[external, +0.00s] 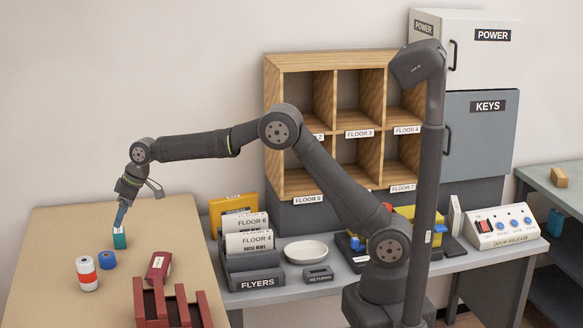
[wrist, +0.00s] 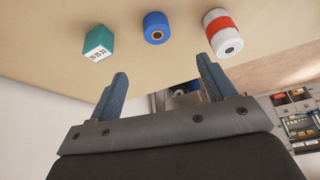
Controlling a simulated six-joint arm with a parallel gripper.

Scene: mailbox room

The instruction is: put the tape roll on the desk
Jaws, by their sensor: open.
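The tape roll, a blue ring (external: 107,260), lies on the tan tabletop (external: 60,225) at the left. It also shows in the wrist view (wrist: 157,28), beyond my fingertips, with nothing touching it. My gripper (external: 120,224) points down over the tan tabletop, behind the roll and close to a teal box (external: 120,240). In the wrist view my gripper (wrist: 162,82) has its two blue fingers apart, with nothing between them. The grey desk (external: 275,292) stands to the right of the tan tabletop.
A white can with a red band (external: 87,274) stands beside the roll. A dark red box (external: 158,267) and a red rack (external: 172,309) are to its right. The grey desk holds a flyers holder (external: 257,283), a white dish (external: 306,251) and a door-release panel (external: 507,225).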

